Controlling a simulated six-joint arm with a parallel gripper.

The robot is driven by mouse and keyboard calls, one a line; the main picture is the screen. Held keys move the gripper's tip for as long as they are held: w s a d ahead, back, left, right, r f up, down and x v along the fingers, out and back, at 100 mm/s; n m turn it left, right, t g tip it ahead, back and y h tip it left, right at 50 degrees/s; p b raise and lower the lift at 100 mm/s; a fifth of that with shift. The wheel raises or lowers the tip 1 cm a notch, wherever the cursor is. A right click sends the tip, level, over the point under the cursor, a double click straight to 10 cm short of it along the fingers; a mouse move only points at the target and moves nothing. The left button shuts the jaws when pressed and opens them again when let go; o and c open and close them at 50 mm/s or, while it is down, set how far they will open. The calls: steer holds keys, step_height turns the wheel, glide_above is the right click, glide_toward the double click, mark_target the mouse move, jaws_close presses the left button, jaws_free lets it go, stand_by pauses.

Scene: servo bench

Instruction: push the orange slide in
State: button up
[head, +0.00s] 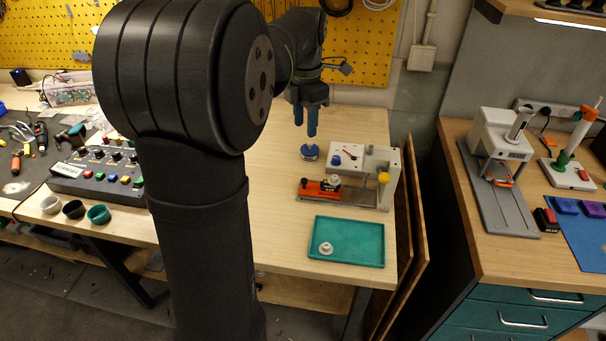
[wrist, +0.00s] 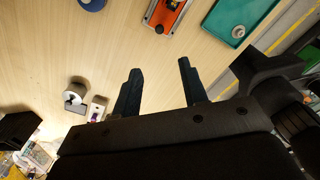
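The orange slide (head: 313,188) lies flat at the left front of a white and grey bench fixture (head: 378,172), its left end sticking out along the base. It also shows at the top of the wrist view (wrist: 158,17), with a dark round knob on it. My gripper (head: 305,124) points down above the table, behind and to the left of the slide and apart from it. In the wrist view its two blue fingers (wrist: 157,85) stand well apart with only bare table between them. How far the slide sits inside the fixture is hard to tell.
A blue round disc (head: 309,152) stands on the table between my gripper and the slide. A green tray (head: 346,258) with a small pale round part (head: 326,248) lies in front of the fixture. A button panel (head: 97,176) is at the left. The table left of the slide is clear.

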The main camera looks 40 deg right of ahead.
mark_target(304, 179)
step_height(304, 179, down, 17)
steer(key=shift+a+f, duration=0.1)
steer(key=shift+f, duration=0.1)
stand_by(0.4)
jaws_close()
